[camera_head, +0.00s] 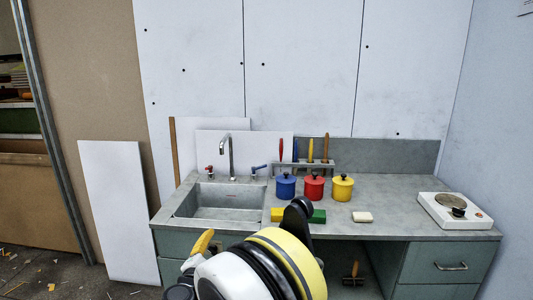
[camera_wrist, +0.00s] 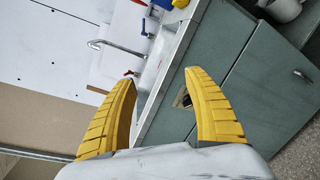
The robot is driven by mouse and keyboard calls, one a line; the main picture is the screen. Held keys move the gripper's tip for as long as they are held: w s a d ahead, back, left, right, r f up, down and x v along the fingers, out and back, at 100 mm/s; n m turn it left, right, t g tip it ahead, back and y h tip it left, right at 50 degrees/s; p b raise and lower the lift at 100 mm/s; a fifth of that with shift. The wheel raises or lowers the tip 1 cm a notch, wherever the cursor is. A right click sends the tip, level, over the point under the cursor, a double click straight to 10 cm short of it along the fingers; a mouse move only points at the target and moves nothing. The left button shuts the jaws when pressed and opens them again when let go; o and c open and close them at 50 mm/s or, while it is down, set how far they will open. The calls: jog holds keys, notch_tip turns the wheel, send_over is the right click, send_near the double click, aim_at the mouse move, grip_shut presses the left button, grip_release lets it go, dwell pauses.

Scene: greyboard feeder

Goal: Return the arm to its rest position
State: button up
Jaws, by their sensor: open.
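My gripper (camera_wrist: 159,78) is open in the wrist view, with its two yellow ribbed fingers wide apart and nothing between them. Behind the gap show the counter's front edge and the green cabinet front. In the head view my arm rises at the bottom middle, with a white and black body and a yellow ring, in front of the counter. One yellow finger of my gripper (camera_head: 203,242) shows left of the arm, in front of the sink's front edge; the other finger is hidden there.
The grey counter (camera_head: 400,207) holds a sink (camera_head: 222,200), a tap (camera_head: 231,158), blue (camera_head: 286,188), red (camera_head: 314,189) and yellow (camera_head: 342,189) pots, yellow and green blocks, a pale block (camera_head: 362,217) and a white hotplate (camera_head: 453,212). A white panel (camera_head: 117,212) leans at left. The floor at left has scraps.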

jog(key=s+d+r+m+g, duration=0.2)
jog(key=s+d+r+m, duration=0.15)
jog(key=d, duration=0.45)
jog(key=s+d+r+m+g+h, duration=0.1)
jog(key=s+d+r+m+g, duration=0.2)
jog(key=d, duration=0.6)
jog(key=s+d+r+m+g, duration=0.1)
jog(key=s+d+r+m, duration=0.1)
jog(key=d+r+m, duration=0.45)
jog(key=s+d+f+m+g+y, duration=0.1)
jog(key=s+d+m, duration=0.4)
jog(key=s, duration=0.7)
jog(key=s+d+f+m+g+y, duration=0.2)
jog(key=s+d+f+m, duration=0.2)
jog(key=s, duration=0.8)
jog(key=shift+s+d+m+y, duration=0.4)
jog(key=shift+d+m, duration=0.1)
jog(key=shift+d, duration=0.4)
